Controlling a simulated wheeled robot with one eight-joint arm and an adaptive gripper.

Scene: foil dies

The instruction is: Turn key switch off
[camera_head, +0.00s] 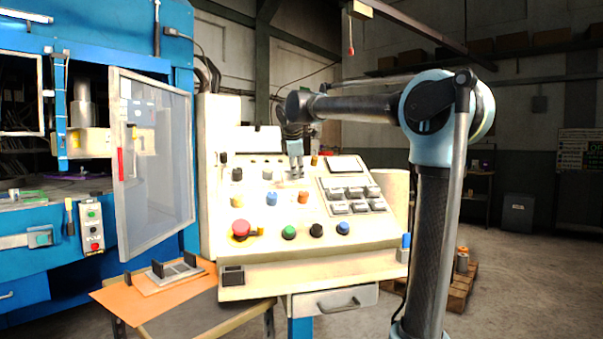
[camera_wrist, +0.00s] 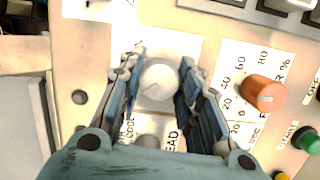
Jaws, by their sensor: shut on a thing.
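The cream control panel (camera_head: 215,130) stands in the middle of the head view. My gripper (camera_head: 295,170) reaches down to the upper middle of its sloped face. In the wrist view, my gripper's (camera_wrist: 160,80) two blue-grey fingers stand on either side of a round, whitish knob (camera_wrist: 159,77), and are shut on it. The knob has a small dark mark on its face. I cannot tell from its shape whether this is the key switch. Labels around it are partly hidden by the fingers. In the head view the gripper hides the knob.
An orange knob (camera_wrist: 264,93) with a numbered dial is right of the fingers. A green button (camera_wrist: 306,141) is farther right. A red mushroom button (camera_head: 240,229), more knobs and a keypad (camera_head: 350,195) crowd the panel.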

